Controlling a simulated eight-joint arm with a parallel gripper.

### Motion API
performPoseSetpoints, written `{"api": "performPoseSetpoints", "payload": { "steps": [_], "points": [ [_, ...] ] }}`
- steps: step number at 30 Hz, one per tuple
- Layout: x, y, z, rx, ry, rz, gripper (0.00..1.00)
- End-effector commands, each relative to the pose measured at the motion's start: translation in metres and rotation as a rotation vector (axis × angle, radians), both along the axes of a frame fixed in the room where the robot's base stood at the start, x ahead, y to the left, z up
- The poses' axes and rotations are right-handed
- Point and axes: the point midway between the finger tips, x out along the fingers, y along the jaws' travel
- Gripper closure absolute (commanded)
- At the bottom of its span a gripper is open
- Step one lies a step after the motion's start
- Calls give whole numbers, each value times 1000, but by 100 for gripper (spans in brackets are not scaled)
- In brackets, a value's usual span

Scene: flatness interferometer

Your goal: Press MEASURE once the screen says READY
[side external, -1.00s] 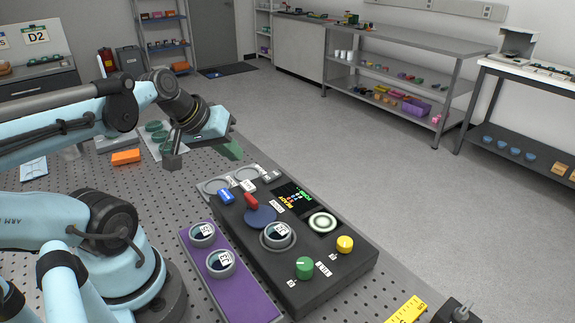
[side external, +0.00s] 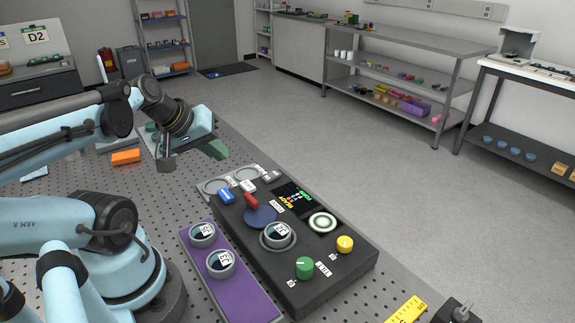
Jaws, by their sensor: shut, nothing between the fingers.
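A dark console (side external: 325,262) lies on the perforated table. Its small black screen (side external: 297,201) shows green and yellow-orange lettering, too small and turned for me to read surely. A blue button (side external: 226,196), a white button (side external: 247,186), a red lever (side external: 251,201), a green knob (side external: 304,267) and a yellow knob (side external: 345,244) are on the console. I cannot read which one is labelled MEASURE. A ringed round part (side external: 278,235) sits on the console. My gripper (side external: 167,163) is shut and empty, above the table to the left of the console's far end, touching no control.
A purple tray (side external: 245,297) beside the console holds two ringed round parts (side external: 202,234). An orange block (side external: 126,157) lies behind, left of my gripper. A yellow ruled strip (side external: 407,310) lies at the front right. The air above the console is clear.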

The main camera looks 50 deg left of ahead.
Motion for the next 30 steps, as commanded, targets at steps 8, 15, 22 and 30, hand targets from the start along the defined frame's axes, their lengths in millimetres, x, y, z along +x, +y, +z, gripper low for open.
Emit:
{"api": "performPoseSetpoints", "payload": {
  "steps": [8, 15, 22, 30],
  "points": [
    [0, 0, -32, 1, 0, -1, 100],
    [1, 1, -53, 0, 0, 0, 100],
    [1, 0, -66, 0, 0, 0, 100],
    [0, 0, -73, 0, 0, 0, 100]
  ]
}}
